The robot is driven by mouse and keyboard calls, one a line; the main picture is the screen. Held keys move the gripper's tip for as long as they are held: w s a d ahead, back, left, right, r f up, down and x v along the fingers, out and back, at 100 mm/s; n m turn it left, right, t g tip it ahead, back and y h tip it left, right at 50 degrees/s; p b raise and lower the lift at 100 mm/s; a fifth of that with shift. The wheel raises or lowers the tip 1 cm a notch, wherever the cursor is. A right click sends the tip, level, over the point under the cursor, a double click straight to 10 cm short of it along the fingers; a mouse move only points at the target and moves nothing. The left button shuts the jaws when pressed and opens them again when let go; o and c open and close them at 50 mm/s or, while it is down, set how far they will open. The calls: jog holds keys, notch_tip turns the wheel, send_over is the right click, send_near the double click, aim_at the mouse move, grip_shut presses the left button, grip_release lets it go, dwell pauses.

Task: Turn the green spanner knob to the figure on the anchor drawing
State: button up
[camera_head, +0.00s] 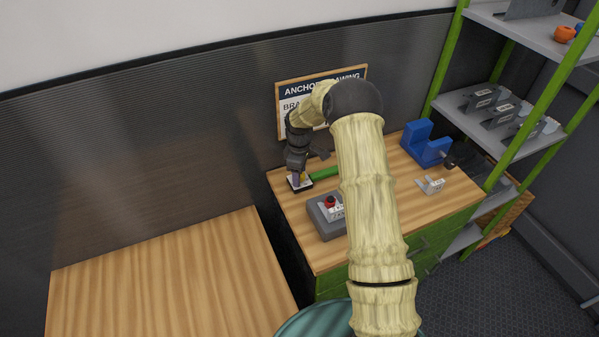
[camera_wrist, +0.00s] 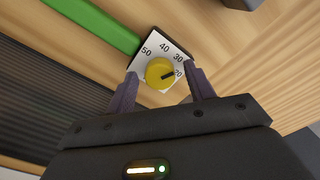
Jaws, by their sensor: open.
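The green spanner (camera_wrist: 98,22) lies on the wooden bench, ending at a white dial plate (camera_wrist: 148,42) marked 50, 40, 30 and 20. On the plate sits a yellow knob (camera_wrist: 157,82); its black pointer points right, close to the 20. My gripper (camera_wrist: 162,88) is open, with one finger on each side of the knob; I cannot tell whether they touch it. In the head view, my gripper (camera_head: 299,178) is down over the dial plate, left of the green handle (camera_head: 325,172). The anchor drawing (camera_head: 293,90) hangs behind; my arm covers its figure.
A grey box (camera_head: 322,222) with a red knob stands in front of the spanner. A blue block (camera_head: 427,145) and a small labelled bracket (camera_head: 431,186) are at the bench's right. A green-posted shelf (camera_head: 500,120) stands beyond. An empty wooden table (camera_head: 165,285) is at left.

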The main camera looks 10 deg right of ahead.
notch_tip(320, 180, up, 17)
jog(key=b, duration=0.2)
jog(key=shift+r, duration=0.15)
dwell(0.3)
jog(key=s+f+m+t, duration=0.2)
jog(key=s+m, duration=1)
jog(key=s, duration=1.7)
jog(key=shift+s+f+t, duration=0.2)
jog(key=shift+s+t, duration=0.05)
jog(key=shift+t, duration=0.05)
